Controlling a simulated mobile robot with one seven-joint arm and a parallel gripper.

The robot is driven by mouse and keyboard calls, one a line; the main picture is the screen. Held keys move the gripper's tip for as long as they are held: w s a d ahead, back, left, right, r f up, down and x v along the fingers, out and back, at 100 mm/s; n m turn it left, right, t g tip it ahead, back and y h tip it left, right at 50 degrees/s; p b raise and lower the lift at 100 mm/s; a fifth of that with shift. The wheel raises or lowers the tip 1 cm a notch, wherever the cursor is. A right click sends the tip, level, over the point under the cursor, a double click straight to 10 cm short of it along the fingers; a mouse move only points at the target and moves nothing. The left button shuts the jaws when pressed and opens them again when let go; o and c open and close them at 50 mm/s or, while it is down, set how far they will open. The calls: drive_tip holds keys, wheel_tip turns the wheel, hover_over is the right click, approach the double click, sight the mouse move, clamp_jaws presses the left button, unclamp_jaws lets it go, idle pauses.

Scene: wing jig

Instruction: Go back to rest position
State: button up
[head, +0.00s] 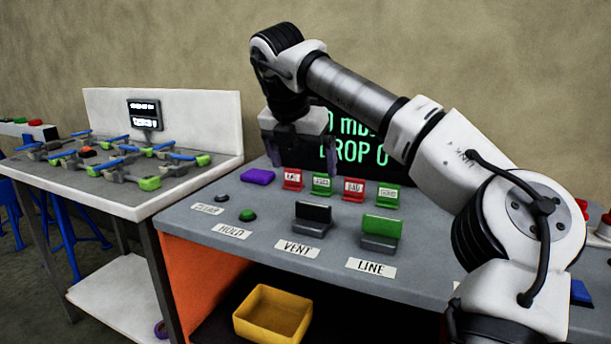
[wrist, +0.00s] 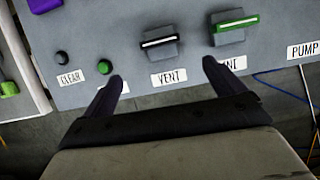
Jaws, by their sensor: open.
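My gripper (head: 301,160) hangs from my raised arm above the back of the grey bench (head: 215,242), in front of the dark display. Its two dark fingers are apart with nothing between them. In the wrist view my gripper (wrist: 162,72) is open, with the bench panel beyond the fingertips. The black VENT lever (head: 312,218) and the green LINE lever (head: 381,231) stand on the bench, apart from the fingers. The green HOLD button (head: 248,215) and the dark CLEAR button (head: 222,198) are to their left.
Small red and green tags (head: 322,184) stand near my gripper, with a purple block (head: 257,176) to their left. A display (head: 355,152) with green text stands behind. A yellow bin (head: 272,316) is under the bench. A white table (head: 125,212) with several clamps stands left.

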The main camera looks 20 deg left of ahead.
drive_tip(key=shift+s+r, duration=0.1)
drive_tip(key=shift+r, duration=0.2)
